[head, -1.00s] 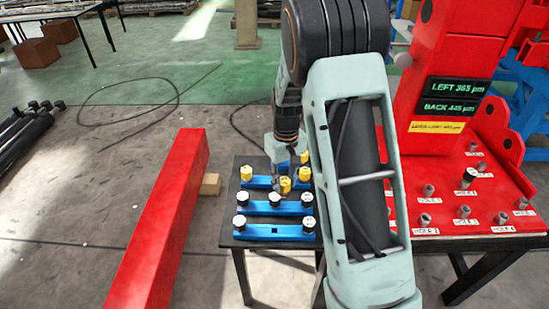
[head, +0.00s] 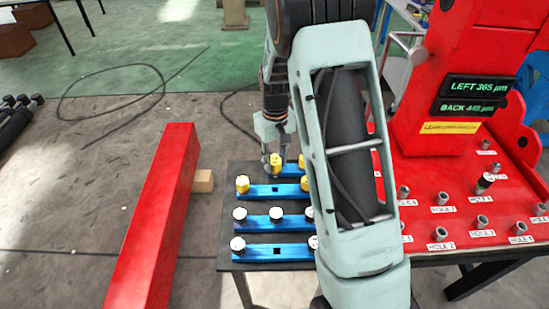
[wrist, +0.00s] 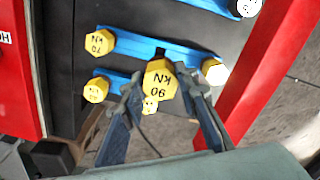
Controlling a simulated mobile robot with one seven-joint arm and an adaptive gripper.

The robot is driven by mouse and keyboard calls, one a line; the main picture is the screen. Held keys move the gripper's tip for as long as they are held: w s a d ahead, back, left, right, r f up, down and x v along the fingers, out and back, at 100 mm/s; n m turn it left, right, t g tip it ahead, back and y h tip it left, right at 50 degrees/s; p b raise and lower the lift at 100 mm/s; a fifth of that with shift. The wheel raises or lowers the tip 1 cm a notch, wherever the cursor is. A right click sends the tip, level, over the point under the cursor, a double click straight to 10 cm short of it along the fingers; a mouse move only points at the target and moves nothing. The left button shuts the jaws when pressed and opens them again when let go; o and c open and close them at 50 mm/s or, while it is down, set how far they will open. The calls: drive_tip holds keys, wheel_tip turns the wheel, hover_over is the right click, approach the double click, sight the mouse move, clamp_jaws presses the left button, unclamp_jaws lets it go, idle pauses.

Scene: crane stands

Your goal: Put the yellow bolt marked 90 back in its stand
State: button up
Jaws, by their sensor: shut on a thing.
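My gripper (head: 275,150) is shut on the yellow bolt marked 90 (head: 276,161). In the wrist view the bolt's head (wrist: 159,78) sits between the fingertips, with its marking facing the camera. The bolt looks nearer the camera than the other bolts, so it appears above the stands. A blue stand (head: 260,192) below it has yellow bolts at its left end (head: 242,184) and right end (head: 306,184); its middle place looks empty. The bolt marked 70 (wrist: 100,42) is on this stand in the wrist view. The held bolt's shank is hidden.
Another blue stand (head: 290,171) with yellow bolts lies just behind. Two blue stands with white bolts (head: 258,222) (head: 295,253) lie in front on the black table (head: 232,175). A red beam (head: 158,215) is left; a red machine with labelled holes (head: 450,225) is right.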

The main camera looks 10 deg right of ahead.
sight(275, 176)
drive_tip(key=shift+f, duration=0.1)
drive_tip(key=shift+f+b, duration=2.2)
drive_tip(key=shift+f, duration=0.6)
drive_tip(key=shift+f, duration=0.15)
drive_tip(key=shift+f+b, duration=1.2)
drive_tip(key=shift+f, duration=0.3)
drive_tip(key=o, duration=1.3)
drive_tip(key=shift+r, duration=0.1)
drive_tip(key=shift+r+p, duration=1.65)
drive_tip(key=shift+r, duration=0.75)
